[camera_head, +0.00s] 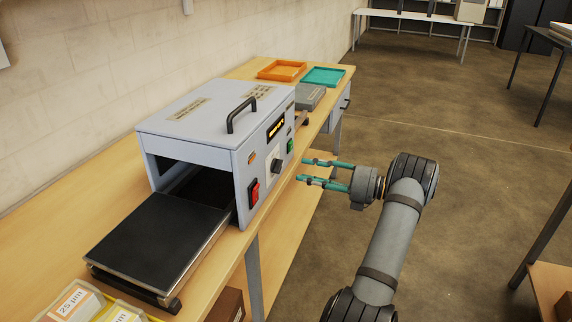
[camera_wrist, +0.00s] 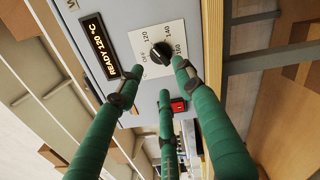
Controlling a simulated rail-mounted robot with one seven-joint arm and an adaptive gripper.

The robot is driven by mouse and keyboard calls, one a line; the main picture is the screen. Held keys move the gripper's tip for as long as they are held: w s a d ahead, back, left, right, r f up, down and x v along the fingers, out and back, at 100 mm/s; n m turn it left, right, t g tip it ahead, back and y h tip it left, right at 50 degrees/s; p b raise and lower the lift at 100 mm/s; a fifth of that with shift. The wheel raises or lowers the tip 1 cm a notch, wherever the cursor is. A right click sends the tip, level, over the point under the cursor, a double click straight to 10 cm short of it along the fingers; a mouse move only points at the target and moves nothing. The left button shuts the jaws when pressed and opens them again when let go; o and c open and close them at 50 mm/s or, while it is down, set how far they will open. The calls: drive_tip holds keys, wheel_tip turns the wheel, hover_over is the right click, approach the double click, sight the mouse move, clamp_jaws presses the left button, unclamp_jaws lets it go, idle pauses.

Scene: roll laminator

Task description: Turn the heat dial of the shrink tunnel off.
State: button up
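The shrink tunnel (camera_head: 205,125) is a grey box with a black handle on the wooden bench. Its heat dial (camera_head: 276,166) is a black knob on a white plate on the front panel. In the wrist view the dial (camera_wrist: 161,53) is ringed by OFF, 120, 140 and 160; I cannot tell its setting surely. The display (camera_wrist: 108,54) reads READY 120 °C. My gripper (camera_head: 303,170) has green fingers, open and empty, pointing at the panel a short way from the dial. In the wrist view the fingertips (camera_wrist: 157,78) are spread just below the dial.
A black plate (camera_head: 155,245) lies at the tunnel's mouth. Orange (camera_head: 282,70) and teal (camera_head: 323,76) trays stand at the bench's far end.

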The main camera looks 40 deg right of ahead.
sight(281, 167)
drive_tip(key=p+x, duration=0.1)
drive_tip(key=x, duration=0.6)
drive_tip(key=shift+a, duration=0.1)
drive_tip(key=shift+c, duration=0.9)
clamp_jaws()
